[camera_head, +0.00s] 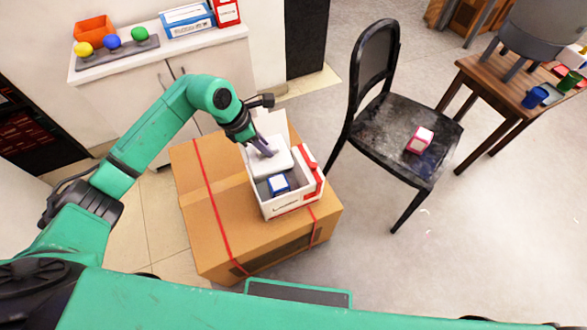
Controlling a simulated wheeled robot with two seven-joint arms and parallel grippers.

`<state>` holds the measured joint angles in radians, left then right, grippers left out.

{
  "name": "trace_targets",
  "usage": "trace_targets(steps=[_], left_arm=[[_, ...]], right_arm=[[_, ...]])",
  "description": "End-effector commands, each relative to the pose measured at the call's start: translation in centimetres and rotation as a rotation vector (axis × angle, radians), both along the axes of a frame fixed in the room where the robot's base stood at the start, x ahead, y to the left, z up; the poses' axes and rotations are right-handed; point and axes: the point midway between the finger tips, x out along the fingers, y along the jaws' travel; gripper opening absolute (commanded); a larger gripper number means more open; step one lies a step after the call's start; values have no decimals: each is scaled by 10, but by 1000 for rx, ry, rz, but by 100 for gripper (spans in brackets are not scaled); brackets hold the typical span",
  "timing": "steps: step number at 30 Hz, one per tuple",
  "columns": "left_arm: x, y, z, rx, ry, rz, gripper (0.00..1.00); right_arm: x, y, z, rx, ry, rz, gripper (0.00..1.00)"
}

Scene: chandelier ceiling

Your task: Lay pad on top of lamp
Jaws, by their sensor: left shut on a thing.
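My left gripper (266,150) points down at the cardboard box and is shut on a white slab (269,163), which may be the pad. The slab is at the back part of an open white box with red trim (290,207); I cannot tell whether it rests on anything. A blue block with a white top (278,184) is inside the white box, just in front of the slab. A pink-red block with a white top (420,140) lies on the black chair seat. I cannot tell for sure which thing is the lamp. My right gripper is not in view.
The white box stands on a large cardboard box with red straps (215,225). A black chair (380,118) is to its right. A white cabinet (205,48) behind holds an orange bin (94,29) and colored balls. A wooden table (500,82) is at right. The floor at lower right is clear.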

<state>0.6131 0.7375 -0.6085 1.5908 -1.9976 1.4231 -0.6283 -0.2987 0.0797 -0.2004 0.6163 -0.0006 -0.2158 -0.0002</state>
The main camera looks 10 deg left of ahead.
Motion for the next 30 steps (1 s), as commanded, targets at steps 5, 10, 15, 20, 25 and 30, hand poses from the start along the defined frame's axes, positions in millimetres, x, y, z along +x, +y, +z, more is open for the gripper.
trace_targets(steps=[5,10,15,20,25,30], left_arm=[[0,0,-31,-1,2,0,0],[0,0,-53,-1,0,-1,0],[0,0,-56,-1,-1,-2,0],[0,0,-55,-1,-1,-2,37],[0,0,-55,0,-1,-2,61],[0,0,-55,0,-1,-2,61]], right_arm=[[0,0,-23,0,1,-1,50],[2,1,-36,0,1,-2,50],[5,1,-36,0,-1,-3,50],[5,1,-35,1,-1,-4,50],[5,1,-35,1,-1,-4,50],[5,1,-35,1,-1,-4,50]])
